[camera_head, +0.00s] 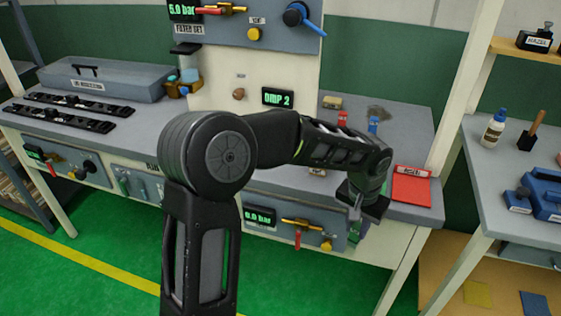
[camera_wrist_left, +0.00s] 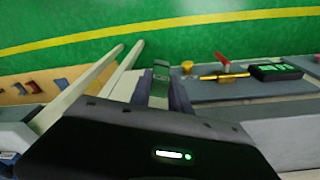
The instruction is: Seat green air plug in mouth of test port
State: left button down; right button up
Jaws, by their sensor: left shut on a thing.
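My left gripper (camera_head: 356,214) is at the front right edge of the workbench, in front of the lower panel (camera_head: 276,209), and points downward. In the left wrist view my left gripper (camera_wrist_left: 161,88) is shut on a small grey-green piece, the green air plug (camera_wrist_left: 161,68), which sticks out past the fingertips. I cannot pick out the mouth of the test port with certainty in either view. My right gripper is not in view.
The lower panel carries a brass valve (camera_head: 302,223) with a red lever, and a green-lit display (camera_head: 260,217). A red clipboard (camera_head: 411,186) lies on the bench's right end. Green floor is open in front.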

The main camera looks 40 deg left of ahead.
pick_arm(q)
jog(key=shift+s+a, duration=0.15)
jog(key=shift+a, duration=0.25)
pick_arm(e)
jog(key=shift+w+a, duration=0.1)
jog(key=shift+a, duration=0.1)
